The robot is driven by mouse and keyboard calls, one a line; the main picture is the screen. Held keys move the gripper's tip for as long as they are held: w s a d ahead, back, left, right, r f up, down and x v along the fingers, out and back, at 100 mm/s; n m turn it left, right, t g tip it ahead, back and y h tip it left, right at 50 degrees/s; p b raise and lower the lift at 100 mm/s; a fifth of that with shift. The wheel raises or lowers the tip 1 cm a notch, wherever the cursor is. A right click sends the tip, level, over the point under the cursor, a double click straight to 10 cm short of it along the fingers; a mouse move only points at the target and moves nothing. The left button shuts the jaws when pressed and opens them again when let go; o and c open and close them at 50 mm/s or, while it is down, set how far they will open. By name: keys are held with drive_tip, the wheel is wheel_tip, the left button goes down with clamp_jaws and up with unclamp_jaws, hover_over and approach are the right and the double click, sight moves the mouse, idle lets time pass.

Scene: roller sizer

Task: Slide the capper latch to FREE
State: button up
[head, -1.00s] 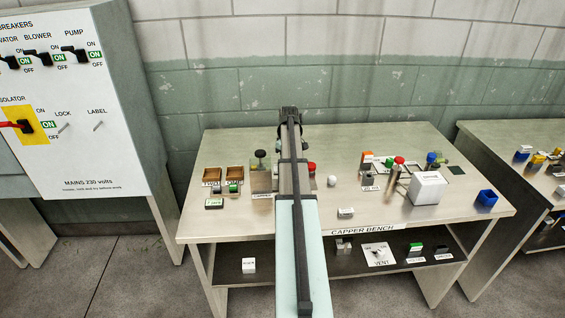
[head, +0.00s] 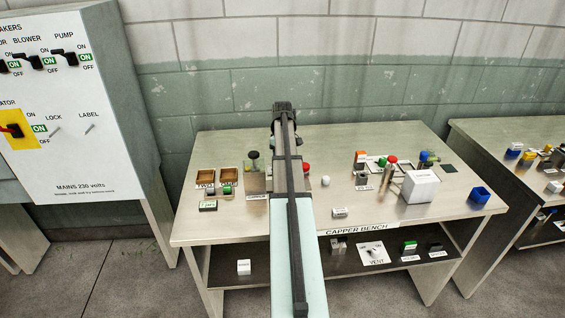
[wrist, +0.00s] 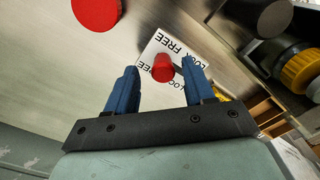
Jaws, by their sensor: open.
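In the wrist view the capper latch (wrist: 162,68) is a small red knob on a white plate (wrist: 150,48) printed with LOCK and FREE. A dark slot shows beside the knob. My gripper (wrist: 159,67) is open, its two blue fingers either side of the knob. A gap shows between the knob and each finger; whether they are level with it in height I cannot tell. In the head view my arm hides the latch and the fingers above the capper bench (head: 400,140).
A large red round knob (wrist: 97,12) is close by in the wrist view, with a yellow-ringed dark part (wrist: 300,70) at the right. On the bench stand two brown trays (head: 205,176), a white box (head: 420,186) and a blue cup (head: 480,195). The bench's back is clear.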

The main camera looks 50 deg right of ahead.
wheel_tip(320, 180, up, 12)
drive_tip(key=shift+f, duration=0.15)
idle(0.3)
idle(0.4)
